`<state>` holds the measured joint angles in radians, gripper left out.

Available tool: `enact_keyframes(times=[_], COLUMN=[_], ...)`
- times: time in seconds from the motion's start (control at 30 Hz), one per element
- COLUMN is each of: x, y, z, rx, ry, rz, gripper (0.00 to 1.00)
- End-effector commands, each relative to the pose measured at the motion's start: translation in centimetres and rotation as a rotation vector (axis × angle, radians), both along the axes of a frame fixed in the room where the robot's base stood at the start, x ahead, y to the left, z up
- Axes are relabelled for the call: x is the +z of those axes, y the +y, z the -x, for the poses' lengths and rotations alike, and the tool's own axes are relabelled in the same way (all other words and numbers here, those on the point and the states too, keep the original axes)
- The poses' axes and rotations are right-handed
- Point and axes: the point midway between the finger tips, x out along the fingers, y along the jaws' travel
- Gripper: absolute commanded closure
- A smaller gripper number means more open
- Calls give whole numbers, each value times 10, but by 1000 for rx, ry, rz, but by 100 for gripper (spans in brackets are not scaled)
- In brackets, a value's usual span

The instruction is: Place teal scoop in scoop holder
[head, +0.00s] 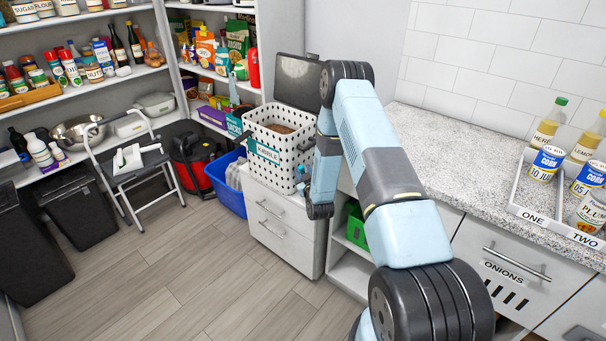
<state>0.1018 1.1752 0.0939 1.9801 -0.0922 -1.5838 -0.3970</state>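A white perforated bin (262,128) with a teal label reading KIBBLE (263,151) stands on a low white drawer cabinet and holds brown kibble (283,128). A small teal piece (301,171) shows at the bin's right edge, beside my arm; I cannot tell whether it is the teal scoop or part of a holder. My arm reaches over the cabinet and bends down just right of the bin. My gripper's fingers do not show. No scoop holder can be made out clearly.
A dark flat panel (282,82) stands behind the bin. A speckled counter (440,125) at right carries cans and bottles in a divided tray (520,202). A blue tub (226,190), a red vacuum (188,160) and a step stool (138,170) stand left. The floor in front is clear.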

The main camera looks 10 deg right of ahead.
Motion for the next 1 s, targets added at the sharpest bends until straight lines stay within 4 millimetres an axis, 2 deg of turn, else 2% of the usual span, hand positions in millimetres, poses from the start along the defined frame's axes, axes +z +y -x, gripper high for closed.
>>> enact_keyframes(times=[0.17, 0.27, 0.7, 0.9, 1.0], x=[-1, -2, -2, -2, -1], y=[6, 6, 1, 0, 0], z=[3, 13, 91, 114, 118], rx=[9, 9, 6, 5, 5], ry=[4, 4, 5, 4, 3], rz=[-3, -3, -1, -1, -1], gripper=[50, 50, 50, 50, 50])
